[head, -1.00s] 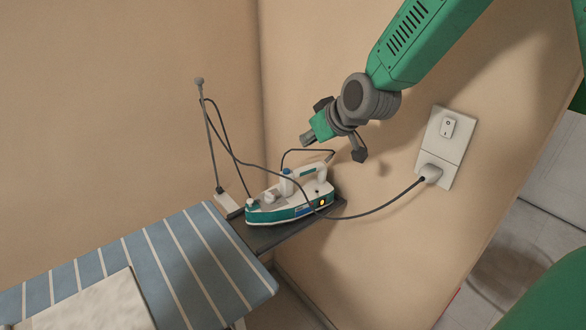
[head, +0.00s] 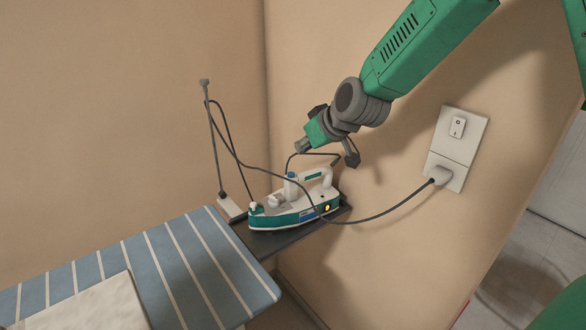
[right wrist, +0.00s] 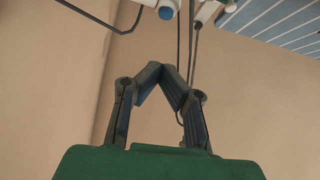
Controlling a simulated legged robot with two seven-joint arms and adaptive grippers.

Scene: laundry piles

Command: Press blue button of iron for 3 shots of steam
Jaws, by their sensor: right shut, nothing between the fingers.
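The white and teal iron (head: 290,212) sits on a dark rest at the end of the ironing board. Its blue button (head: 291,175) is on top, towards the front of the handle. An orange light glows at the iron's heel. My right gripper (head: 302,146) is shut and empty, tilted down, a short way above the button and apart from it. In the right wrist view the closed fingertips (right wrist: 162,68) stand below the blue button (right wrist: 166,12) in the picture, with a gap between. Most of the iron is cut off there. My left gripper is not in view.
The blue striped board (head: 165,265) lies at lower left with a pale cloth (head: 95,305) on it. A grey cord runs from the iron area to a plug (head: 440,175) in the wall outlet. A thin upright rod (head: 212,135) stands behind the iron. Walls are close behind.

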